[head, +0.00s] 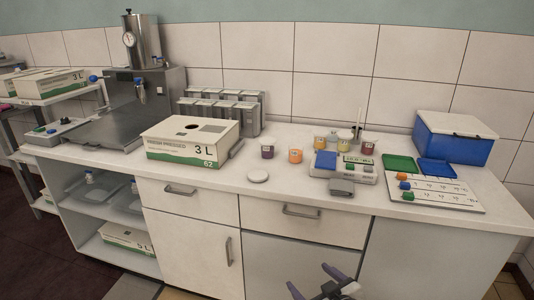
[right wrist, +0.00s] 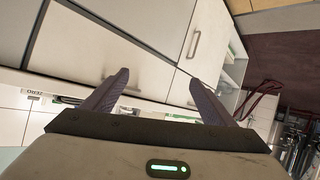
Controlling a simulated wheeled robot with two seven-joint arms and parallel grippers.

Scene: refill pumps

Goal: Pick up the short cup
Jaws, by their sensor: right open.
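Several small cups stand on the white counter (head: 225,172). A cup with purple contents (head: 267,150) stands right of the carton, and an orange one (head: 296,154) stands right of it. A yellowish cup (head: 320,143) and another purple-topped cup (head: 368,148) are farther right. I cannot tell surely which is the short cup; the orange one looks low. My right gripper (head: 314,281) is open and empty, low in front of the counter, below the cups. Its two fingers show spread in the right wrist view (right wrist: 158,79), with cabinet fronts beyond. My left gripper is out of view.
A scale-like device (head: 342,172) sits beside the cups. A blue box (head: 455,145) and a marked board (head: 450,195) are right. Drawer handles (head: 301,212) project from the cabinet fronts.

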